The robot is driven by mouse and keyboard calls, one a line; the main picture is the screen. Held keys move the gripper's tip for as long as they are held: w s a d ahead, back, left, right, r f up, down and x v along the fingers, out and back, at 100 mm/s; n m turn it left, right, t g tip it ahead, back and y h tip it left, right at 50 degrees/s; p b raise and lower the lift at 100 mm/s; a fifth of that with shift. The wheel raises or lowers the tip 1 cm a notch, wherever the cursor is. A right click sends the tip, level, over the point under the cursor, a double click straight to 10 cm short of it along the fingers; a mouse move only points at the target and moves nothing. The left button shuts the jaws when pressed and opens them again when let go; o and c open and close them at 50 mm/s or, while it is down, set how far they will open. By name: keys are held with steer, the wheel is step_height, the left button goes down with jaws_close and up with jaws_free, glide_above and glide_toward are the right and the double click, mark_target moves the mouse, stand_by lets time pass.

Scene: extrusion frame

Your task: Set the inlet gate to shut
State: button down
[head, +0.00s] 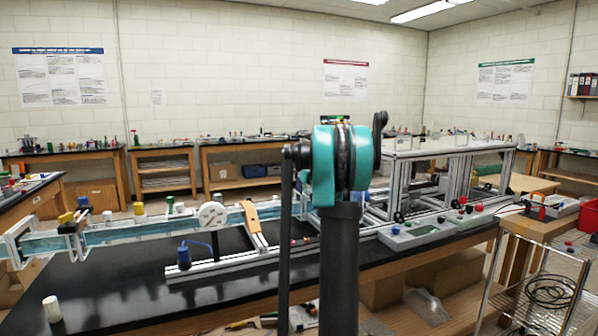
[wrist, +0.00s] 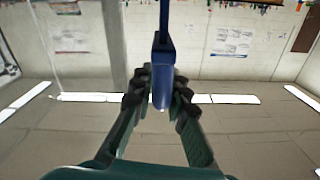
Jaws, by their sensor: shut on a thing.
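In the wrist view, my gripper (wrist: 162,88) is shut on a blue tapered handle (wrist: 162,62), with its dark pads on either side. A narrow blue stem runs from the handle to the top edge of the picture. I cannot tell from this view whether the handle belongs to the inlet gate or how the gate is set. In the head view, my arm stands in front of the middle of the bench and my gripper is not seen. A long clear-walled channel (head: 115,233) runs along the bench on the left.
A round white gauge (head: 212,215) and a blue fitting (head: 184,258) stand by the channel. A grey control box (head: 415,233) sits right of my arm. A white cylinder (head: 52,308) stands on the black bench top (head: 130,290), mostly clear at front left.

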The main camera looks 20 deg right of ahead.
step_height(320, 180, down, 5)
steer(key=shift+a+f, duration=0.1)
steer(key=shift+a, duration=0.05)
steer(key=c, duration=1.5)
jaws_free()
steer(key=shift+c, duration=0.2)
steer(key=shift+s, duration=0.15)
steer(key=s, duration=1.1)
steer(key=shift+s+d, duration=0.3)
steer(key=shift+s, duration=0.1)
